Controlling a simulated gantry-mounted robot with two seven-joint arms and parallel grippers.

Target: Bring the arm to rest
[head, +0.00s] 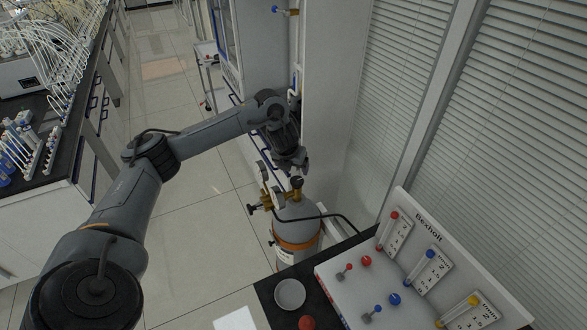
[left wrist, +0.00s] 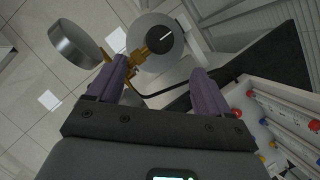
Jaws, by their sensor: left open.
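My left arm reaches in from the left, and its left gripper (head: 287,172) points down just above the gas cylinder (head: 296,238). The cylinder is grey with an orange band and stands upright on the floor. Its brass regulator (head: 267,200) and a black valve knob (head: 297,182) are close below the gripper. In the left wrist view the two purple fingers (left wrist: 158,85) are apart, with nothing held between them. Beyond them show the brass fitting (left wrist: 138,58), a round gauge (left wrist: 76,46) and the cylinder top (left wrist: 165,35). Whether a finger touches the fitting is unclear.
A black bench (head: 268,290) with a white Bexholt panel (head: 430,235) of coloured knobs stands at the lower right. A black hose (head: 338,217) runs from the cylinder toward it. A white wall and blinds rise behind. The tiled floor (head: 205,225) on the left is clear.

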